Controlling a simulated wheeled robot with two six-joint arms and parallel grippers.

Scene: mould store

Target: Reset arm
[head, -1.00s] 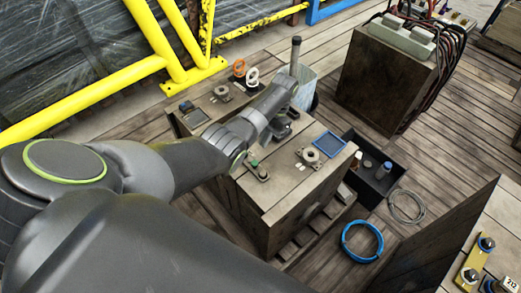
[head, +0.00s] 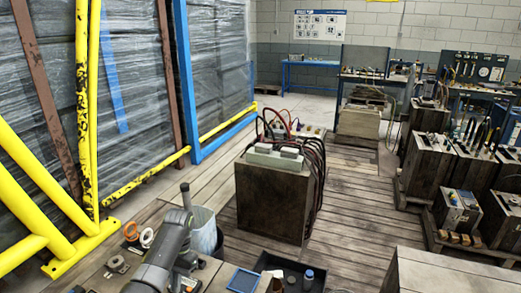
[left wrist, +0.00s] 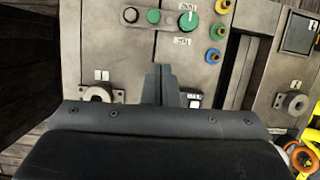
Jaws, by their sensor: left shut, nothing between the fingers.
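My left gripper (left wrist: 160,85) shows in the left wrist view with its dark fingers closed together and nothing between them. A metal flange (left wrist: 100,93) is to the left of the fingers, and a second flange (left wrist: 295,103) is at the right. In the head view part of my left arm (head: 165,255) shows at the bottom over the worktop; its fingertips cannot be made out there. My right gripper is in neither view.
An orange ring (head: 131,231) and a white ring (head: 147,238) stand by the arm, with a pale bin (head: 203,230) behind. A black crate (head: 262,263) is low centre. A dark cabinet (head: 272,200) with cables stands beyond. Yellow rails (head: 88,110) line the left; plank floor (head: 350,200) is clear right of the cabinet.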

